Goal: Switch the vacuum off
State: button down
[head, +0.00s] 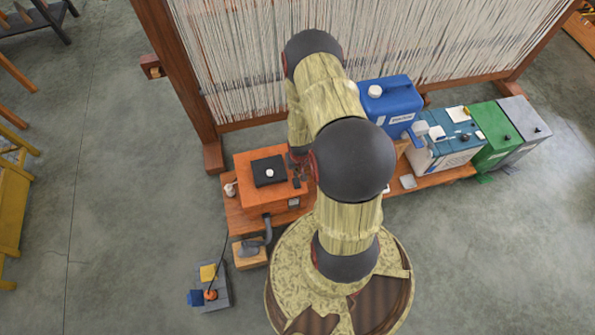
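An orange box (251,191) stands on a low wooden bench left of my arm. A black panel (268,170) with a small white knob lies on its top. A bent grey hose or pipe (267,231) is at its front, by a small wooden block. This box may be the vacuum; no label on it is readable, and I cannot tell whether it is on or off. My gripper (301,168) is mostly hidden behind my own arm, close to the right side of the orange box. Its fingers cannot be made out.
A grey floor unit (219,291) with yellow and blue parts and an orange plug sits front left, a thin cord running up. A blue jug (392,105), a teal box (448,142), green box (492,134) and grey box (523,128) line the right. A strung loom stands behind.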

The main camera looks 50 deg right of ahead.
aim_at(296, 180)
jog(key=f+b, duration=0.1)
jog(key=f, duration=0.2)
jog(key=f+b, duration=0.1)
jog(key=f, duration=0.2)
jog(key=w+f+b, duration=0.1)
jog(key=f, duration=0.2)
jog(key=shift+w+d+f+b, duration=0.1)
jog(key=shift+d+f+b, duration=0.05)
jog(key=shift+d+b, duration=0.2)
jog(key=shift+w+d+g+p, duration=0.15)
jog(key=shift+g+p, duration=0.25)
jog(key=shift+p, duration=0.35)
jog(key=shift+f+y, duration=0.1)
jog(key=shift+y, duration=0.2)
jog(key=shift+d+f+g+y+p, duration=0.1)
jog(key=shift+f+g+y+p, duration=0.15)
jog(key=shift+g+p, duration=0.45)
jog(key=shift+w, duration=0.1)
jog(key=shift+f+p, duration=0.1)
jog(key=shift+p, duration=0.2)
jog(key=shift+w+f+b, duration=0.2)
jog(key=shift+b, duration=0.15)
jog(key=shift+d, duration=0.1)
jog(key=shift+s, duration=0.1)
